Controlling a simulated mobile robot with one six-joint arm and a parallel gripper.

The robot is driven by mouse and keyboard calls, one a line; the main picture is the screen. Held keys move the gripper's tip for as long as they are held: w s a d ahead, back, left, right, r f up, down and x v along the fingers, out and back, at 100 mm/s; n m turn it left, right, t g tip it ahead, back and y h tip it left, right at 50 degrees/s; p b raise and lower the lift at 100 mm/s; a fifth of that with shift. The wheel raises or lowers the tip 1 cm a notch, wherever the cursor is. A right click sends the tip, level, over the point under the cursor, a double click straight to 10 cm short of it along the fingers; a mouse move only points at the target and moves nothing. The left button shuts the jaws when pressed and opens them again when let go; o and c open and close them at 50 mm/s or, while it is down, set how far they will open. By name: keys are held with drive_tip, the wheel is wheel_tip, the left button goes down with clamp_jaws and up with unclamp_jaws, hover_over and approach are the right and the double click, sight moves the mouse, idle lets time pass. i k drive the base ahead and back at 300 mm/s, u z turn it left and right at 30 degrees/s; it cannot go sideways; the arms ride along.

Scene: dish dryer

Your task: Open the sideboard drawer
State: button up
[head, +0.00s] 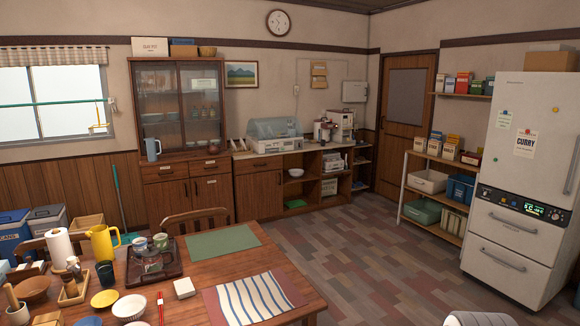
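A wooden sideboard (176,185) with a glass-doored upper part stands against the back wall. I cannot tell from the picture which drawer the task means. My gripper is not in view.
A dining table (190,260) with cups, a tray (155,263) and mats fills the lower left. A chair (195,222) stands between it and the sideboard. The tiled floor (360,240) is clear in the middle. A fridge (515,180) and shelves (435,190) are on the right.

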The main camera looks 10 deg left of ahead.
sight(245, 166)
drive_tip(key=z, duration=1.5)
drive_tip(key=i, duration=2.65)
drive_tip(key=u, duration=2.9)
drive_tip(key=i, duration=0.85)
drive_tip(key=z, duration=0.15)
